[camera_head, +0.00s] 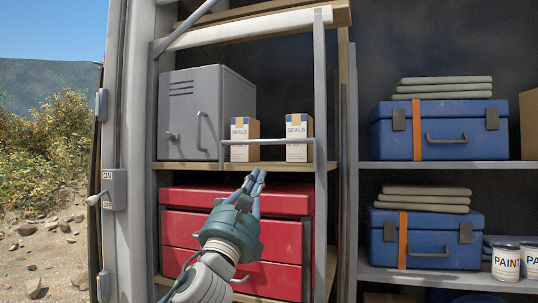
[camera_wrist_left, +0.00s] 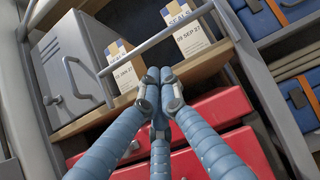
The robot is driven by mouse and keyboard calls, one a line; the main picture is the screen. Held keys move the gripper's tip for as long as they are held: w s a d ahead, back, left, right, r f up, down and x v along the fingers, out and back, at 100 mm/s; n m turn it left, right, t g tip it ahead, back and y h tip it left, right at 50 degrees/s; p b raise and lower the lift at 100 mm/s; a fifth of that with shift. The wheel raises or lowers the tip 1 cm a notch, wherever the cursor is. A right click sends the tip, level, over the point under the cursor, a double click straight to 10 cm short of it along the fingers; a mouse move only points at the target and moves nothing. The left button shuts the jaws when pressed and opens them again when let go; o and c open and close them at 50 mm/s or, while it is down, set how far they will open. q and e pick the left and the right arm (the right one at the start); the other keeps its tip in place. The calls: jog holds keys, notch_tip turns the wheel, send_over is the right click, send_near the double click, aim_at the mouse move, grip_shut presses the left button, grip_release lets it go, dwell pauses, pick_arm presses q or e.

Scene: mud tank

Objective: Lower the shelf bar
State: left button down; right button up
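The shelf bar (camera_head: 268,141) is a thin grey rail running level across the front of the middle shelf, above its edge, before two SEALS boxes (camera_head: 299,129). Its left end bends down towards the shelf edge. It also shows in the left wrist view (camera_wrist_left: 150,44), slanting across the boxes. My left gripper (camera_head: 258,174) is just below the bar and the shelf edge, in front of the red drawers. Its fingers are drawn together at the tips, with nothing seen between them. In the left wrist view the fingertips (camera_wrist_left: 159,76) appear apart from the bar. My right gripper is out of view.
A grey metal cabinet (camera_head: 199,100) stands left on the middle shelf (camera_head: 190,167). A red drawer chest (camera_head: 185,222) is below. A grey upright post (camera_head: 320,200) stands close right of my gripper. Blue cases (camera_head: 450,145) fill shelves further right. A switch box (camera_head: 114,188) is on the left frame.

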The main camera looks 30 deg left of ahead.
pick_arm(q)
jog(key=p+x, duration=0.6)
jog(key=x, duration=0.4)
jog(key=shift+s+a, duration=0.1)
